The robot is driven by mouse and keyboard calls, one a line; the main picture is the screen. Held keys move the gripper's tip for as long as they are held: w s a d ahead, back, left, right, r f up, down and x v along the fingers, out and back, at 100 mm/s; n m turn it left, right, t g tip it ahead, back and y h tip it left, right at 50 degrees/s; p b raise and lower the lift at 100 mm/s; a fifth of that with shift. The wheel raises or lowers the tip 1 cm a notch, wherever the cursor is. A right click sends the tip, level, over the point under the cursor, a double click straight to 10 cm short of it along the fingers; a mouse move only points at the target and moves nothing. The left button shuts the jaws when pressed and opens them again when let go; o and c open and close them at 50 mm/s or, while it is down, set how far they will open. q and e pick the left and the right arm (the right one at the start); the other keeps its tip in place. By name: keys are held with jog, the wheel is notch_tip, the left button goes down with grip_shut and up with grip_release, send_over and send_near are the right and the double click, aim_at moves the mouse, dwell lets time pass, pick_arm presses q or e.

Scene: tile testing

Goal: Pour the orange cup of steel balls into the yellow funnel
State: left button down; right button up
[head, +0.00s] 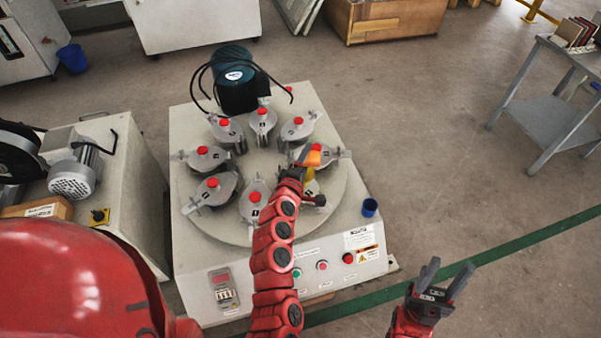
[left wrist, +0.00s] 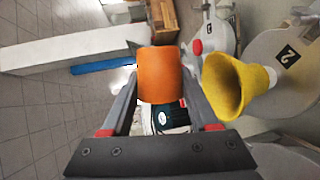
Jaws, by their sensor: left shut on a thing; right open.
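The orange cup (head: 313,157) is between the fingers of my left gripper (head: 304,170), above the right side of the round machine table. In the left wrist view the cup (left wrist: 160,75) fills the gap between both fingers, and the gripper is shut on it. The yellow funnel (left wrist: 237,86) is just right of the cup there, apart from it, with its wide mouth showing. In the head view the funnel (head: 309,175) is mostly hidden by my gripper. No steel balls show, and the cup's inside is hidden. My right gripper (head: 437,283) is open and empty at the lower right, over the floor.
Several grey lidded pots with red knobs, such as this one (head: 263,122), ring the round table (head: 215,222). A blue motor (head: 237,80) with black cables stands behind. A dark blue cup (head: 369,207) stands on the machine's right corner.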

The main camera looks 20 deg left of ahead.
pick_arm(q)
jog(key=shift+a+f+n+b, duration=0.1)
jog(key=shift+n+b, duration=0.3)
jog(key=shift+b, duration=0.35)
dwell(0.5)
jog(key=shift+r+p, duration=0.3)
jog(key=shift+p, duration=0.15)
jog(key=shift+f, duration=0.1)
jog(key=shift+f+t+b, duration=0.3)
jog(key=shift+b, duration=0.35)
dwell(1.8)
